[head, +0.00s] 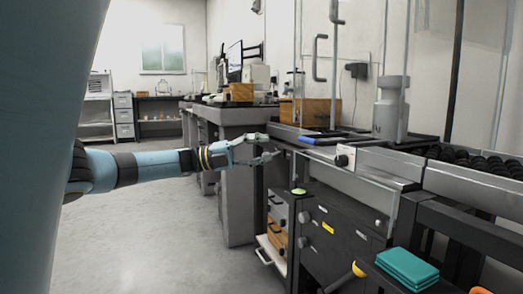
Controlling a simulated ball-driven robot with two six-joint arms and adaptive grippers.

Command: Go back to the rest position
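My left gripper (272,147) reaches in from the left at mid-height, at the end of my blue arm. Its two fingers are spread apart with nothing between them. It shows in front of the near edge of the weighing table (372,164); I cannot tell whether it touches the table. My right gripper is not in view.
A metal weight (390,108) stands on the table, with a blue-handled tool (306,140) to its left. Below are a black cabinet (340,240) and a teal stack (408,267). A grey-topped bench (232,113) stands behind. The floor (160,230) at left is clear.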

